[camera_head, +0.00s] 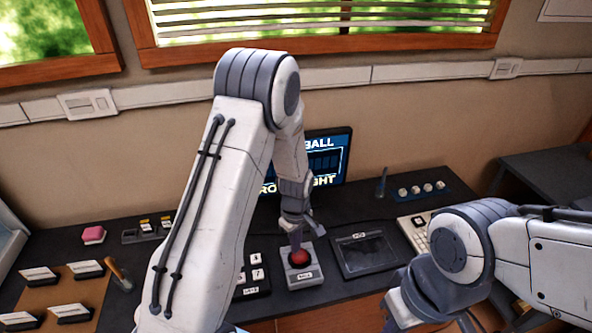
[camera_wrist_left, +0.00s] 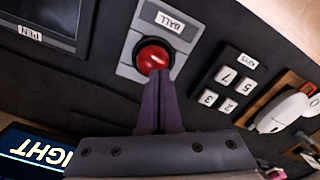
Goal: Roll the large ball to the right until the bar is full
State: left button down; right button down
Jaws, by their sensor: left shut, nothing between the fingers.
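The large red ball (camera_head: 299,257) sits in a grey housing labelled "BALL" (camera_head: 304,280) on the dark desk; the ball also shows in the left wrist view (camera_wrist_left: 153,55). My left gripper (camera_head: 297,243) is shut and empty, its fingertips pointing down at the ball; in the left wrist view the fingertips (camera_wrist_left: 158,76) overlap the ball's edge. I cannot tell for sure whether they touch it. The screen (camera_head: 330,160) behind shows "BALL" and "RIGHT" in part; my left arm hides much of it, and the bar's fill is not readable. My right gripper (camera_head: 395,318) is at the lower right, its fingers unclear.
A number keypad (camera_head: 255,275) is left of the ball housing, and a pen tablet (camera_head: 364,255) is right of it. A white keyboard (camera_head: 415,232) lies farther right. A row of white knobs (camera_head: 422,189) and a joystick (camera_head: 382,182) stand at the back.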

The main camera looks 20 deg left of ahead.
pick_arm(q)
jog(key=shift+f+b, duration=0.35)
jog(key=shift+f, duration=0.2)
jog(key=shift+w+d+r+p, duration=0.15)
jog(key=shift+w+d+p, duration=0.4)
jog(key=shift+d, duration=0.4)
dwell(0.7)
jog(key=shift+r+p, duration=0.5)
jog(key=shift+r, duration=0.25)
jog(key=shift+a, duration=0.1)
jog(key=shift+s+a, duration=0.6)
jog(key=shift+a, duration=0.25)
jog(key=shift+f+b, duration=0.55)
jog(key=shift+f, duration=0.3)
